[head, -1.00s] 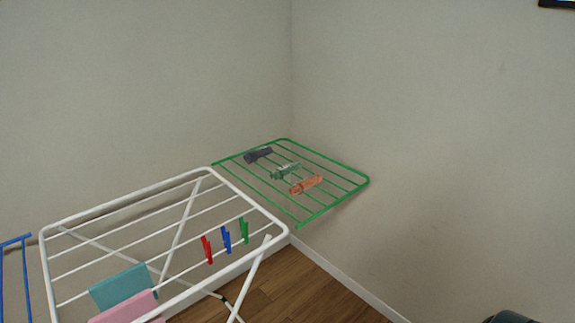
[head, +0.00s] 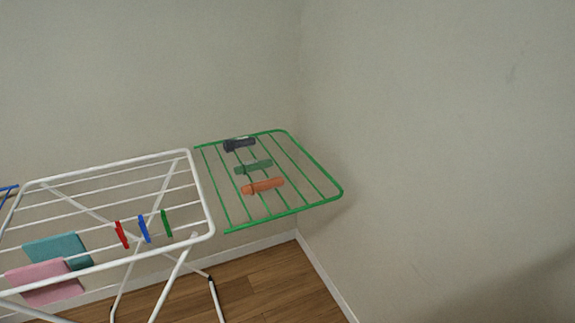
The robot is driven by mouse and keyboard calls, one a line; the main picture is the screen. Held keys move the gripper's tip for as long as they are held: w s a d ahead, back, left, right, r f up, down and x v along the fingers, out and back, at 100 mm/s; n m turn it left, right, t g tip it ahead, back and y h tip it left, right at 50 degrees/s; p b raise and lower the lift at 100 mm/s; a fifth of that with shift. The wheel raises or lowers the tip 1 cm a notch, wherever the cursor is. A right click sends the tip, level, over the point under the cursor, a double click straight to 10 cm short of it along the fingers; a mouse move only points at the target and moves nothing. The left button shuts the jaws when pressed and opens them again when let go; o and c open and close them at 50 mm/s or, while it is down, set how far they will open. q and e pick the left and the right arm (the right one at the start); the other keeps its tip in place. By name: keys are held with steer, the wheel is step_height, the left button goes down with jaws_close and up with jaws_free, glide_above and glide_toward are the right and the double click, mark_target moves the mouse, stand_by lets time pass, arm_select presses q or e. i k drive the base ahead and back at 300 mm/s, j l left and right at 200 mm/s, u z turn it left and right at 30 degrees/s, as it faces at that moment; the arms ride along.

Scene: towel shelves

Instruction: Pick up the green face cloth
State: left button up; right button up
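A teal-green cloth (head: 57,250) hangs folded over a bar of the white drying rack (head: 206,200), at the lower left. A pink cloth (head: 45,281) hangs in front of it and overlaps its lower part. A small green object (head: 253,167), long in shape, lies on the green wire rack (head: 322,200); I cannot tell whether it is a cloth. Neither of my grippers is in view.
A dark object (head: 240,144) and an orange one (head: 263,186) lie beside the green object. Red (head: 121,234), blue (head: 144,229) and green (head: 167,223) pegs sit on the white rack. Walls stand close behind and right of the green rack. Wooden floor (head: 265,290) shows below.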

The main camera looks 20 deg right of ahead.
mark_target(250, 167)
steer(key=k+l, duration=0.1)
steer(key=l, duration=0.8)
steer(key=k+l, duration=0.15)
steer(key=l, duration=0.35)
